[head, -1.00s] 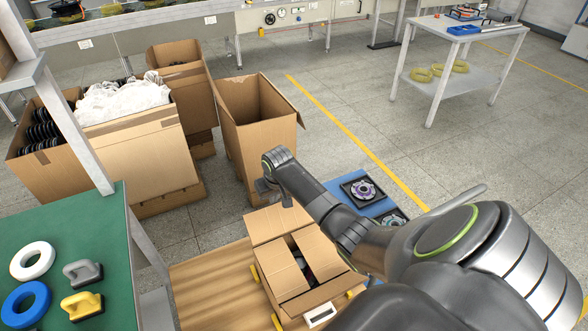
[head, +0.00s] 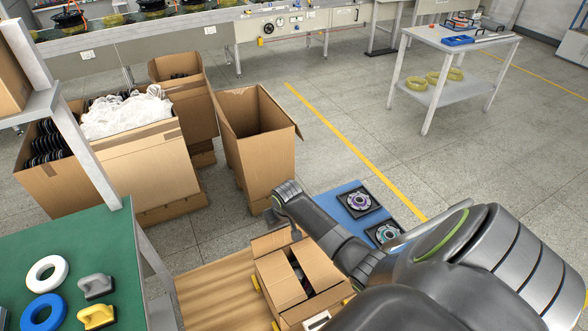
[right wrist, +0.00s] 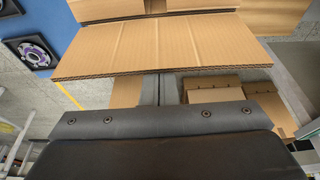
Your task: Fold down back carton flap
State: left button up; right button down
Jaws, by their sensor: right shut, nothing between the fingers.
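The open carton (head: 301,286) stands on a wooden pallet, its two side flaps lying inward with a dark gap between them. Its back flap (head: 270,242) stands up from the far edge and looks foreshortened. In the right wrist view the back flap (right wrist: 165,45) is a wide brown panel across the upper middle. My right gripper (head: 297,234) is shut and empty at the far side of this flap. In the right wrist view its fingers (right wrist: 160,90) pass behind the flap's edge, so the tips are hidden; contact cannot be told. My left gripper is not in view.
A tall open carton (head: 255,140) stands behind my right gripper. A blue mat (head: 340,207) with motor parts lies to the right. A green table (head: 100,240) with rings and handles is at left. The pallet (head: 215,290) shows left of the carton.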

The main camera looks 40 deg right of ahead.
jog(key=s, duration=0.1)
jog(key=s+f+p, duration=0.1)
jog(key=s+a+p, duration=0.1)
jog(key=s, duration=0.1)
jog(key=shift+f, duration=0.15)
jog(key=s+p, duration=0.1)
jog(key=p, duration=0.1)
jog(key=s+p, duration=0.2)
jog(key=shift+s+a+f, duration=0.1)
jog(key=shift+s+a, duration=0.2)
jog(key=shift+a, duration=0.1)
jog(key=shift+f, duration=0.1)
notch_tip(320, 180, down, 5)
jog(key=b, duration=0.3)
dwell(0.9)
